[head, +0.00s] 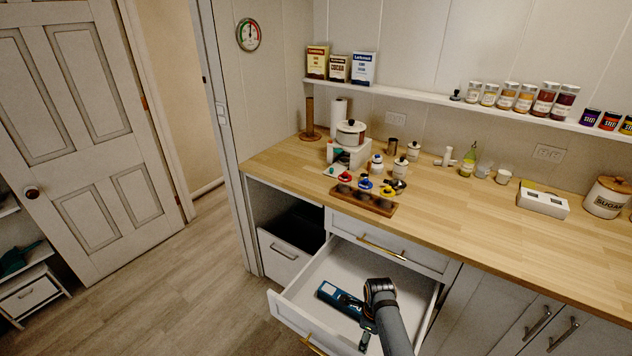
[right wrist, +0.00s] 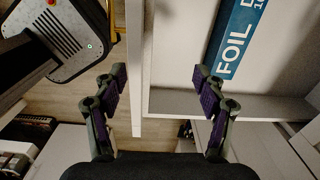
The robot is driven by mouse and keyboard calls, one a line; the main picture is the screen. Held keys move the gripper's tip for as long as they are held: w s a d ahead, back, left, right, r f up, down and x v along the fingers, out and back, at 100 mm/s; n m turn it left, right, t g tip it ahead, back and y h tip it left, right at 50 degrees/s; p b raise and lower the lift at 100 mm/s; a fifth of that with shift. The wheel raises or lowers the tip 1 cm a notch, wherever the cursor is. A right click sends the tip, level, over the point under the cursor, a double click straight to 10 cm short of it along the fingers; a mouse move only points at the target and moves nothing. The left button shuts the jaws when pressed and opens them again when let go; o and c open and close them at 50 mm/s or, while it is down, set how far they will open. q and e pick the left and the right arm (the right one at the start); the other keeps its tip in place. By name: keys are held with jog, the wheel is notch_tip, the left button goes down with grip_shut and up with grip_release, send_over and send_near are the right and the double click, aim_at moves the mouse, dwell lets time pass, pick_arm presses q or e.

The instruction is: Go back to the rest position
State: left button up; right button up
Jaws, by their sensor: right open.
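My right gripper (head: 366,340) is over the open drawer, at the lower middle of the head view. A blue and white foil box (head: 340,298) lies in the drawer (head: 312,272). The foil box (right wrist: 240,42) also shows in the right wrist view, beyond the right-hand finger and apart from it. The drawer's wall (right wrist: 136,70) passes between the two fingers in that view. My left gripper is not in view.
The wooden counter (head: 480,225) runs above the drawer, with jars, canisters and a wooden rack (head: 362,199) on it. A shelf (head: 440,101) holds boxes and spice jars. A white door (head: 90,130) stands at the left. The floor (head: 170,290) left of the drawer is clear.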

jog(key=s+d+r+n+t, duration=0.1)
jog(key=s+d+r+n, duration=0.2)
jog(key=s+r+n, duration=0.4)
jog(key=s+d+r+n+t+h, duration=0.1)
jog(key=s+d+r+n, duration=0.3)
jog(key=n, duration=0.5)
jog(key=s+d+r+n+t, duration=0.15)
jog(key=s+r+n, duration=0.25)
jog(key=s+n, duration=0.4)
notch_tip(320, 180, down, 27)
jog(key=s+d+g, duration=0.2)
jog(key=d, duration=0.1)
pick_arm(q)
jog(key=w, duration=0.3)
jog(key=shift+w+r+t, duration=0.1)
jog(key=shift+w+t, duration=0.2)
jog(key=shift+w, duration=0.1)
pick_arm(e)
jog(key=s+d+f, duration=0.1)
jog(key=s+f, duration=1.4)
jog(key=s, duration=0.3)
jog(key=shift+f, duration=0.4)
jog(key=shift+g, duration=0.25)
